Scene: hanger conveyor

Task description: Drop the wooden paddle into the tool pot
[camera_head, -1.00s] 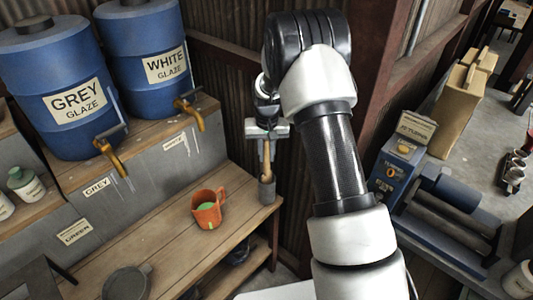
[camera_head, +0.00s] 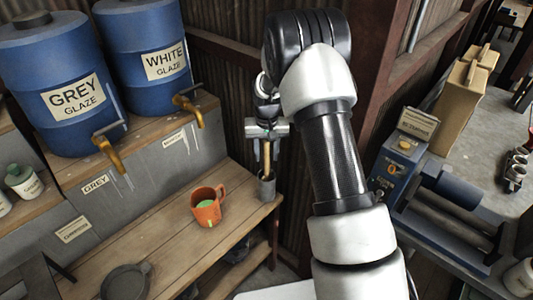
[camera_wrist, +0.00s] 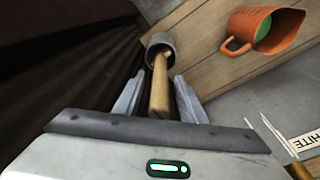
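The wooden paddle (camera_head: 267,158) stands roughly upright in the head view, its lower end inside the grey tool pot (camera_head: 267,187) at the right end of the wooden bench. In the wrist view the paddle (camera_wrist: 160,88) runs from between my fingers into the mouth of the pot (camera_wrist: 160,41). My gripper (camera_wrist: 160,90) is above the pot, with its fingers on either side of the paddle's upper part. Narrow gaps show between the paddle and both fingers, so it looks open. The paddle's lower tip is hidden in the pot. My gripper also shows in the head view (camera_head: 267,140).
An orange mug (camera_head: 207,212) with green contents stands on the bench (camera_head: 165,240), left of the pot. Blue glaze barrels (camera_head: 60,90) with brass taps stand behind on a ledge. A corrugated wall is close behind the pot. A dark round dish (camera_head: 125,282) lies front left.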

